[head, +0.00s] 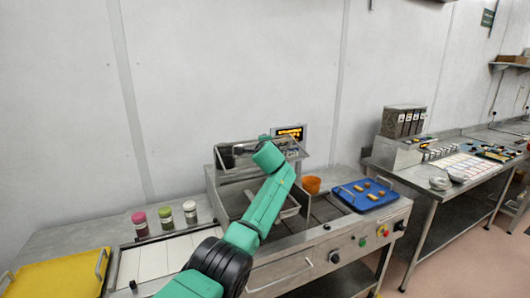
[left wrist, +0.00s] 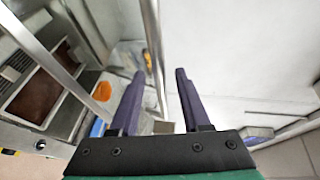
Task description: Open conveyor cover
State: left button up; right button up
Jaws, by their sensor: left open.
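The conveyor cover (head: 290,156), a metal-framed panel, stands tilted above the open top of the steel machine (head: 317,251) in the head view. My left arm reaches up across the machine, and its hand is at the cover's upper frame. In the left wrist view my left gripper (left wrist: 160,73) is open, its two dark fingers apart. A thin metal bar (left wrist: 153,45) runs through the space between the fingers; I cannot tell whether they touch it. A second, wider bar (left wrist: 45,58) slants at the left. My right gripper is not in view.
An orange cup (head: 312,185) and a blue tray (head: 350,200) with small orange pieces stand right of the cover. A lit display (head: 290,132) is behind it. Several jars (head: 166,218) and a yellow tray (head: 60,280) are at left. The wall is close behind.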

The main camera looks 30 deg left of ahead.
pick_arm(q)
jog(key=b+v, duration=0.5)
jog(key=v, duration=0.8)
jog(key=shift+s+b, duration=0.25)
jog(key=shift+b, duration=0.15)
